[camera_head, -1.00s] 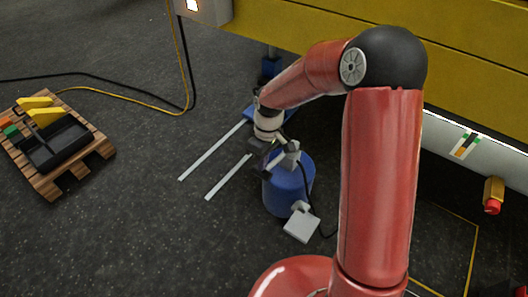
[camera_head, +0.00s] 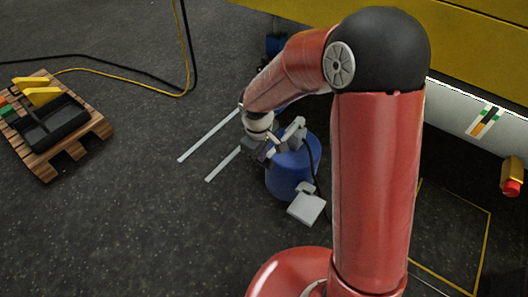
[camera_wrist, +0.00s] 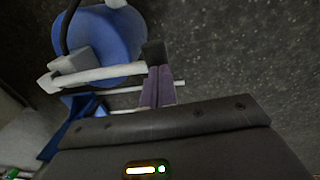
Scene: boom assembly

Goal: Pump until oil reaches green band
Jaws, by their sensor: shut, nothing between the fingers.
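The pump is a blue drum (camera_head: 293,172) with a grey head and lever (camera_head: 290,133) on top. It stands on the floor left of my upright arm link. The drum (camera_wrist: 105,40) and the pale lever (camera_wrist: 100,75) also show in the wrist view. My gripper (camera_head: 262,155) is shut and empty beside the drum's left side, close to the lever. In the wrist view its fingers (camera_wrist: 158,85) are near the lever's end; I cannot tell whether they touch. The gauge (camera_head: 485,120) on the white panel has green, black and orange parts; its exact oil level is too small to read.
A grey box (camera_head: 307,208) lies in front of the drum, with a black cable nearby. A wooden pallet (camera_head: 45,165) with a black tray is at left. A yellow beam (camera_head: 480,60) spans the back right. A brass fitting with a red end (camera_head: 512,177) is at right.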

